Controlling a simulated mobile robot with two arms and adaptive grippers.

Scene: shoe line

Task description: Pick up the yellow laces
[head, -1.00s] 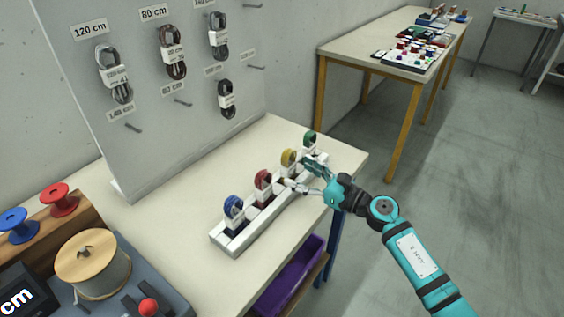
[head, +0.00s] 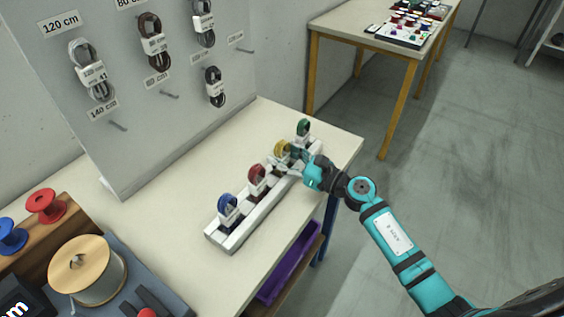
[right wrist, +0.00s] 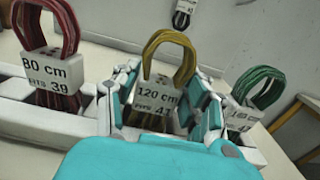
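The yellow laces (head: 281,148) are a looped bundle with a white band, upright in a slot of the white rack (head: 226,239) on the table. In the right wrist view the yellow laces (right wrist: 170,45) stand in the middle, their band reading "120 cm". My right gripper (head: 288,163) is at the yellow laces. In the right wrist view my right gripper (right wrist: 162,100) is open, with one finger on each side of the band; a gap shows at the right finger, and contact on the left is unclear. My left gripper is not in view.
Red laces (head: 257,178) and green laces (head: 303,128) stand in the rack on either side of the yellow ones, with blue laces (head: 228,207) at the near end. A pegboard (head: 170,95) with dark laces rises behind. A spool (head: 88,270) stands front left.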

